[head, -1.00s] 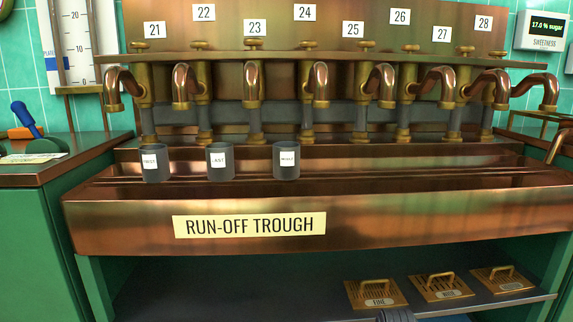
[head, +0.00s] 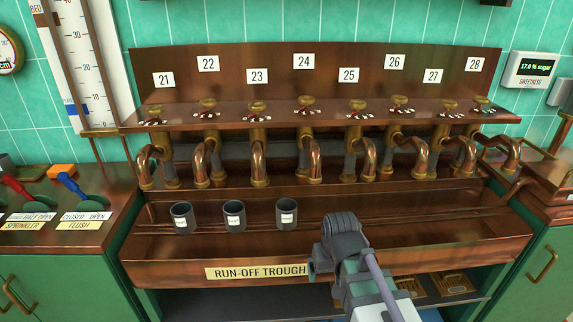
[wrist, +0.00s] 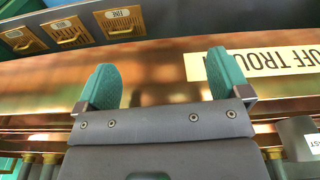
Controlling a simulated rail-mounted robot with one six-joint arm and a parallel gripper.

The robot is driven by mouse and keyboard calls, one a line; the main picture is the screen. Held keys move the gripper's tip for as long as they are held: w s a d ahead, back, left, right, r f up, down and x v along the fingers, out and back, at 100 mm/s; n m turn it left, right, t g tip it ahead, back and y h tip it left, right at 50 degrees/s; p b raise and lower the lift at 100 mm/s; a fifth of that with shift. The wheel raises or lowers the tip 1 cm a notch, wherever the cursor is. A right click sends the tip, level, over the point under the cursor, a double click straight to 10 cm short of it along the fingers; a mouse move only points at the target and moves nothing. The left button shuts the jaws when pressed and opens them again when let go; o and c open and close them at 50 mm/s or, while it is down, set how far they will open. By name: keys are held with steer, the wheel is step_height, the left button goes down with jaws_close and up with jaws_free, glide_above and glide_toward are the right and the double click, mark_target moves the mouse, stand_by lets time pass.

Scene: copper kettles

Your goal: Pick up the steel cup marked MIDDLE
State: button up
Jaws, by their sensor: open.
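Three dark grey steel cups stand upright in a row on the left half of the trough. The right cup (head: 286,216) has a small white label that appears to read MIDDLE in the earlier head view. The centre cup (head: 234,217) and the left cup (head: 182,218) also carry white labels. My gripper (wrist: 168,76) is open and empty in the wrist view, its green fingers apart over the trough front. In the head view my arm hides much of it, right of and nearer than the right cup. A cup (wrist: 300,138) is partly cut off at lower right in the wrist view.
The copper run-off trough (head: 165,270) has a raised front wall. Several curved taps (head: 258,165) hang behind and above the cups. Levers (head: 75,188) stand on the left counter. Brass-handled plates (wrist: 68,33) lie on the shelf below. The trough right of my arm looks clear.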

steer(key=w+a+r+t+p, duration=0.1)
steer(key=w+a+r+p, duration=0.1)
steer(key=a+r+p, duration=0.3)
steer(key=w+a+r+n+t+y+p, duration=0.1)
steer(key=w+r+p, duration=0.15)
steer(key=r, duration=0.35)
steer(key=w+a+r+t+p, duration=0.1)
steer(key=w+a+r+p, duration=0.1)
steer(key=a+r+p, duration=0.3)
steer(key=t+b, duration=0.1)
steer(key=b, duration=0.7)
glide_toward(286, 207)
step_height(286, 207, down, 2)
steer(key=s, duration=0.1)
steer(key=shift+w+d+f+y+b, duration=0.1)
steer(key=shift+w+f+y+b, duration=0.15)
steer(key=shift+f+y, duration=0.2)
steer(key=b+x, duration=0.4)
steer(key=x, duration=0.1)
steer(key=shift+w, duration=0.15)
steer(key=shift+r, duration=0.25)
steer(key=c, duration=1)
